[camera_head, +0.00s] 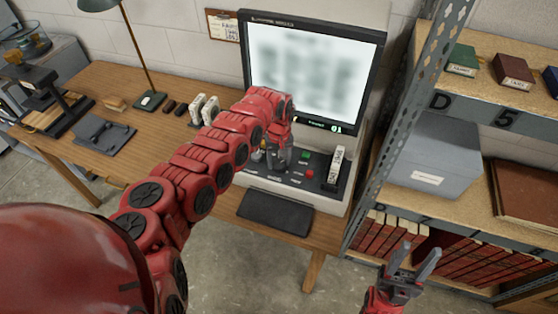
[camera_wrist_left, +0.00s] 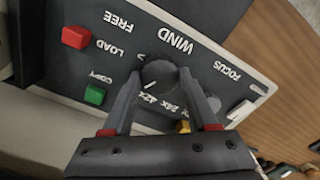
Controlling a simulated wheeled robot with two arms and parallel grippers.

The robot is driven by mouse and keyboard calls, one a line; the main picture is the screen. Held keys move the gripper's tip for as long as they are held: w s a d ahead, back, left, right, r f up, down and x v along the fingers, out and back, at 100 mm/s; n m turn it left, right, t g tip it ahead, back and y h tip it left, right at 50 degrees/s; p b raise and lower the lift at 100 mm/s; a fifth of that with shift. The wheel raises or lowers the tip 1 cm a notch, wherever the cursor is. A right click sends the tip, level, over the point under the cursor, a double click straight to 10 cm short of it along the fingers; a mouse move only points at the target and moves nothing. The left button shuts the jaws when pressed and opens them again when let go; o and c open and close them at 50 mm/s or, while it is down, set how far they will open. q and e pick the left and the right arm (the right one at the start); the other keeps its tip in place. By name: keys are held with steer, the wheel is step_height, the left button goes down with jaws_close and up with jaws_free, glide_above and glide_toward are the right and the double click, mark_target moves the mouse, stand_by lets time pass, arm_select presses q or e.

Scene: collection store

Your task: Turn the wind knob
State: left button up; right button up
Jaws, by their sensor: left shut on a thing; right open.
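The wind knob (camera_wrist_left: 161,76) is a dark round knob below the white word WIND on the panel, in the left wrist view. The two fingers of my left gripper (camera_wrist_left: 162,90) stand on either side of it and are shut on it. In the head view my left gripper (camera_head: 279,157) reaches down to the control panel (camera_head: 268,179) of the reader and hides the knob. The reader's screen (camera_head: 313,73) is lit with a blurred picture, and a green 01 shows below it. My right gripper (camera_head: 411,264) is open and empty in front of the shelf.
On the panel are a red button (camera_wrist_left: 75,37), a green button (camera_wrist_left: 95,95) and a focus knob (camera_wrist_left: 255,87). A dark pad (camera_head: 275,213) lies in front. A metal shelf post (camera_head: 402,125) rises close on the right.

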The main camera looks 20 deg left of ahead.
arm_select(q)
steer(key=c, duration=0.4)
steer(key=shift+o, duration=0.2)
steer(key=m+b, duration=0.1)
steer(key=m, duration=0.5)
steer(key=m+b, duration=0.1)
steer(key=m, duration=0.4)
steer(key=shift+m, duration=0.4)
steer(key=m+b, duration=0.2)
steer(key=m, duration=0.4)
steer(key=m+b, duration=0.1)
steer(key=m, duration=0.4)
steer(key=shift+m+b, duration=0.4)
